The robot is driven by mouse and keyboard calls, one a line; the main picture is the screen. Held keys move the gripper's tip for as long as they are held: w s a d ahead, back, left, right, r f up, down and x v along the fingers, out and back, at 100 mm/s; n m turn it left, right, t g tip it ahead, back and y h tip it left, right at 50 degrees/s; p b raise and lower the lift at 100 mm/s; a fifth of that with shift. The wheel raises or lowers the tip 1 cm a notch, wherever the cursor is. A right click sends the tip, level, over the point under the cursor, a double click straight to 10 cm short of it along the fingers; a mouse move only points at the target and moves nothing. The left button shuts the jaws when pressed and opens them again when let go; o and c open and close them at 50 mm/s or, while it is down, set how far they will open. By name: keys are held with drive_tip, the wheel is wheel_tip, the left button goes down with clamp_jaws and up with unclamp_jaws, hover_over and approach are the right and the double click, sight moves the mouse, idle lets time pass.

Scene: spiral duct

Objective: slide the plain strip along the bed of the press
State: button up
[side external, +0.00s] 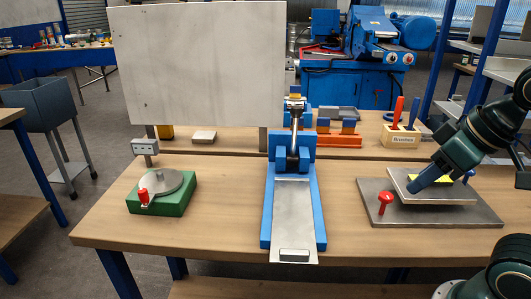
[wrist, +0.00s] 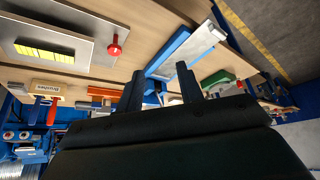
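The plain strip (side external: 292,205) is a flat grey metal sheet. It lies lengthwise on the bed of the blue press (side external: 320,225), its near end slightly past the bed's front edge. A small grey block (side external: 294,255) sits on that end. The strip also shows in the wrist view (wrist: 193,50). My gripper (side external: 418,187) is to the right of the press, in front of a tilted-looking pale plate; I cannot tell whether it touches that plate. In the wrist view my gripper (wrist: 160,75) has two dark fingers apart, with nothing held between them.
The pale plate (side external: 455,193) with a yellow patch sits over a grey base plate (side external: 440,215) with a red knob (side external: 385,200). A green fixture (side external: 178,200) with a round disc stands left. A brush holder (side external: 400,138) stands behind. Bare table separates the press from both fixtures.

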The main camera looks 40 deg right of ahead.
drive_tip(key=shift+c, duration=0.3)
drive_tip(key=shift+w, duration=0.1)
drive_tip(key=c, duration=0.7)
drive_tip(key=shift+w+a+n, duration=0.4)
drive_tip(key=shift+n, duration=0.4)
clamp_jaws()
drive_tip(key=w+a+f+n+g, duration=0.2)
drive_tip(key=w+a+f+n, duration=0.2)
drive_tip(key=a+n, duration=0.5)
drive_tip(key=w+a+f+n+g, duration=0.3)
drive_tip(key=w+a+f+n, duration=0.2)
drive_tip(key=a+n, duration=0.5)
drive_tip(key=n, duration=0.6)
drive_tip(key=shift+a+g, duration=0.15)
drive_tip(key=shift+g, duration=0.15)
